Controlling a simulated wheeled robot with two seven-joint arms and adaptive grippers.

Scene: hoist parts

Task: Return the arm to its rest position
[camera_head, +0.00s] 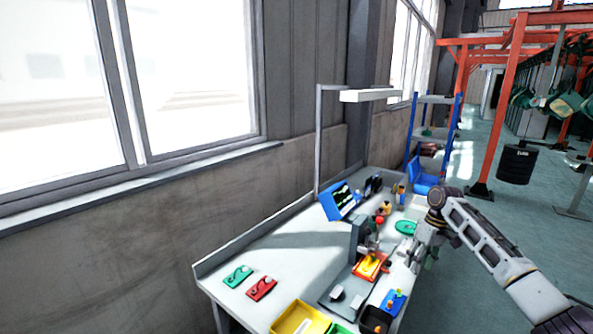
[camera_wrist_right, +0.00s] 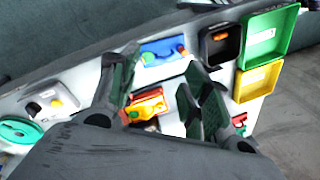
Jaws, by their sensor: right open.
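My right arm (camera_head: 485,230) reaches in from the right in the head view. Its gripper (camera_head: 418,258) is over the front edge of the workbench (camera_head: 290,238), and part of it is hidden by the arm. In the right wrist view the right gripper (camera_wrist_right: 160,95) has its two dark fingers apart, with nothing held between them. Below and behind the fingers, a red-orange part (camera_wrist_right: 147,106) and a blue part (camera_wrist_right: 163,50) show on the bench. My left gripper does not show in either view.
The bench carries a press-like fixture with a red knob (camera_head: 379,220), a screen (camera_head: 341,200), a yellow bin (camera_head: 300,320), a green plate (camera_head: 238,276) and a red plate (camera_head: 262,288). A window wall bounds the left. Open floor (camera_head: 470,290) lies right of the bench.

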